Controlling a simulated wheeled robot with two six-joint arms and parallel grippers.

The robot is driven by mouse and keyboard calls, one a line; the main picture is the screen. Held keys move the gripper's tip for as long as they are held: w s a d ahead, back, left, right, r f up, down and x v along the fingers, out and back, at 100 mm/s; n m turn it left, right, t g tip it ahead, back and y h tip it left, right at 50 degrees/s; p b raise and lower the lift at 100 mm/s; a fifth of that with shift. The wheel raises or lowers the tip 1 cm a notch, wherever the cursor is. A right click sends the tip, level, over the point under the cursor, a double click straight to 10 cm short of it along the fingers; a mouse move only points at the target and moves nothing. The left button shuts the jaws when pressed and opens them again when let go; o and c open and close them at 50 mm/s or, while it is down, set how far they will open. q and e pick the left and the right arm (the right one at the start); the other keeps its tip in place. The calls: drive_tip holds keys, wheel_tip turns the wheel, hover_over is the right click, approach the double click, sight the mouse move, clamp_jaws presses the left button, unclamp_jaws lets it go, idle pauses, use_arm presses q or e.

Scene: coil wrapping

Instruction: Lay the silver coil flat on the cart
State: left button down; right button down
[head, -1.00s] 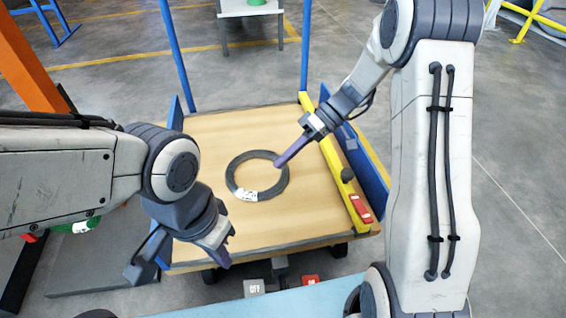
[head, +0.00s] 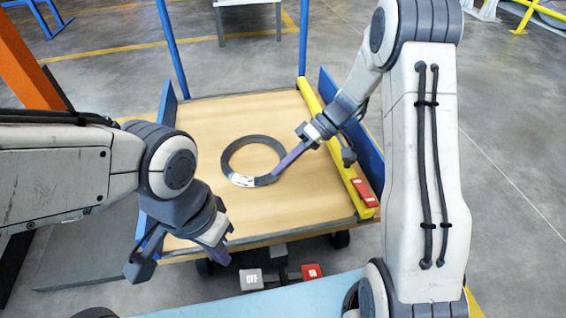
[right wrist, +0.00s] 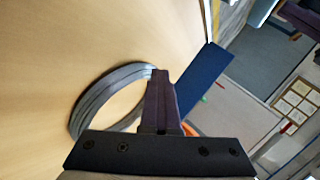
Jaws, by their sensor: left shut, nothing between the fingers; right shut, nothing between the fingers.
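The silver coil (head: 227,158) is a dark grey ring with a white label on its near side. It lies flat on the wooden top of the cart (head: 300,213), near the middle. My right gripper (head: 276,173) is shut with nothing in it, its fingertips at the coil's near right rim. In the right wrist view the shut fingers (right wrist: 160,74) overlap the edge of the coil (right wrist: 84,104); whether they touch it I cannot tell. My left gripper (head: 224,258) is shut and empty, low at the cart's near left edge, apart from the coil.
A yellow bar (head: 325,130) and a blue side panel (head: 365,150) run along the cart's right side. A red block (head: 364,192) sits near the bar's front end. Blue posts (head: 172,48) rise at the back corners. The wood around the coil is clear.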

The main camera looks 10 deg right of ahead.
drive_tip(key=shift+f, duration=0.3)
drive_tip(key=c, duration=1.1)
unclamp_jaws()
drive_tip(key=p+v, duration=0.7)
drive_tip(key=v, duration=0.3)
drive_tip(key=shift+d+r, duration=0.15)
